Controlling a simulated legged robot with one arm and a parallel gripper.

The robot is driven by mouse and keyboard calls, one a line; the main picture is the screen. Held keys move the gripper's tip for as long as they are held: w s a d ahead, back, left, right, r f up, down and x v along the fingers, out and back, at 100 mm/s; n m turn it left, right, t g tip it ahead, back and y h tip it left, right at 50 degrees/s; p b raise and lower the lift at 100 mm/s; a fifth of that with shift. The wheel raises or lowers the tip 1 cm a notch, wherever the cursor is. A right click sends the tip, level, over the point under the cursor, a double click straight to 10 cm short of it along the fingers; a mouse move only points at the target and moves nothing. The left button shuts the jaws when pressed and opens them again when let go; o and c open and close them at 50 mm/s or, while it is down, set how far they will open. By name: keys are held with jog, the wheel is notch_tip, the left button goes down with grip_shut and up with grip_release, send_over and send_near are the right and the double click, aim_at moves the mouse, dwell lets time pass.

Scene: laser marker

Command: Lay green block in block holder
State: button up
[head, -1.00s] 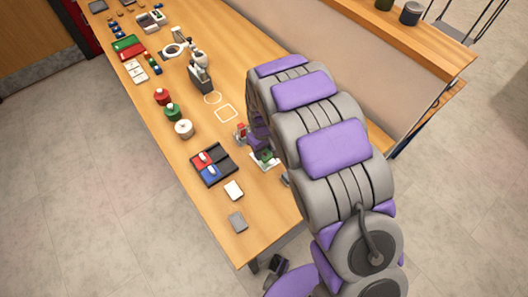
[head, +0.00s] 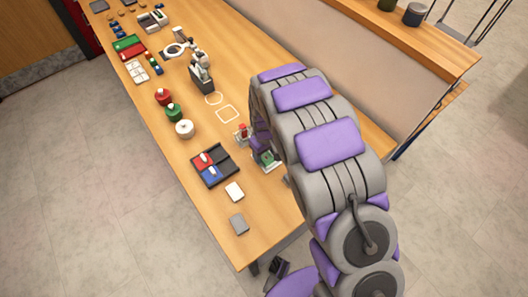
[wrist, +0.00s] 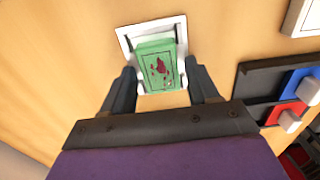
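The green block (wrist: 157,64) has dark red marks on its top face. In the wrist view it lies inside the white square frame of the block holder (wrist: 125,36), slightly turned against it, with the holder's rim showing around it. My gripper (wrist: 162,76) is open, one finger on each side of the block, with a gap on both sides. In the head view the green block (head: 268,157) shows small beside my gripper, and my arm hides part of the gripper and holder.
A black tray (head: 228,167) with red and blue blocks lies left of the holder. A white pad (head: 234,191) and a grey pad (head: 238,223) lie nearer the table's front end. Red, green and white round buttons (head: 184,128) stand beyond the tray. A small red-topped object (head: 243,132) stands close behind my gripper.

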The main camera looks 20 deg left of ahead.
aim_at(266, 156)
jog(key=shift+o, duration=0.5)
jog(key=shift+d+r, duration=0.15)
jog(key=shift+d, duration=0.25)
jog(key=shift+a+r, duration=0.15)
jog(key=shift+r, duration=0.3)
notch_tip(266, 156, up, 11)
jog(key=p, duration=0.1)
jog(key=shift+p, duration=0.35)
